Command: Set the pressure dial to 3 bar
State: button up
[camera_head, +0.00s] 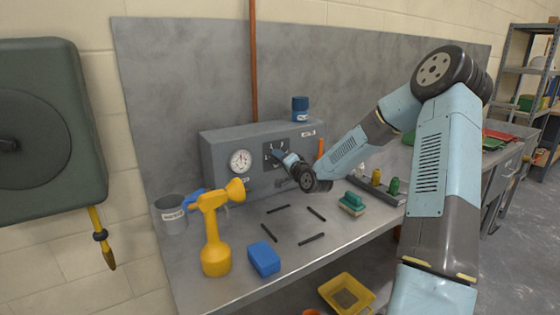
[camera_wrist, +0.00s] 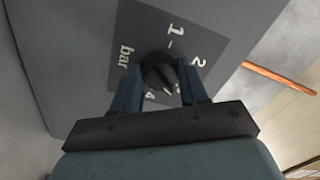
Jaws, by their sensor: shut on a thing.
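The pressure dial is a black knob (camera_wrist: 158,70) on a dark square plate marked "bar", with 1, 2 and 4 readable in the wrist view. The 3 cannot be made out; a finger covers part of the scale. A pale mark on the knob points toward the lower right of that view, but its exact setting is unclear. My gripper (camera_wrist: 160,76) is shut on the knob, one finger on each side. In the head view my gripper (camera_head: 279,156) reaches the dark dial plate (camera_head: 269,147) on the grey box (camera_head: 215,150) and hides much of the dial.
A round white gauge (camera_head: 240,161) is left of the dial plate. A blue-capped jar (camera_head: 300,109) stands on the box. A copper pipe (camera_head: 253,60) rises behind.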

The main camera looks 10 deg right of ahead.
jog(key=shift+d+f, duration=0.1)
jog(key=shift+d, duration=0.15)
jog(key=o, duration=1.1)
jog(key=shift+a, duration=0.15)
jog(key=shift+c, duration=0.2)
jog(key=v, duration=1.3)
jog(key=shift+s, duration=0.35)
jog(key=shift+c, duration=0.2)
